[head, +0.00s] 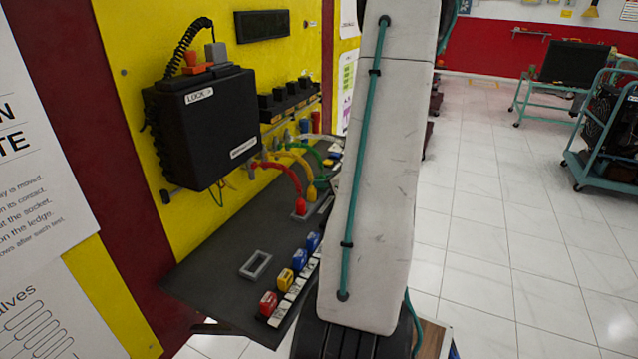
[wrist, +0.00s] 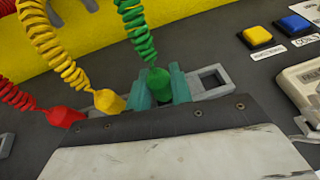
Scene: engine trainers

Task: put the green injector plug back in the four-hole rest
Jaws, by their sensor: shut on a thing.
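My gripper (wrist: 158,91) is shut on the green injector plug (wrist: 157,80), with a teal jaw on either side; its coiled green lead rises from the top. The plug's lower end is hidden, so I cannot tell whether it is in a hole or above one. The grey four-hole rest (wrist: 228,80) shows beside the jaws, with one empty hole to their right. The yellow plug (wrist: 109,102) and red plug (wrist: 66,117) are to the left.
A black box (head: 205,125) hangs on the yellow panel (head: 135,60) above the dark ledge (head: 215,275). An empty grey frame (head: 255,265) and red, yellow and blue buttons lie nearer. In the wrist view, yellow (wrist: 257,36) and blue (wrist: 293,25) buttons and a pale device (wrist: 300,85) are at right.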

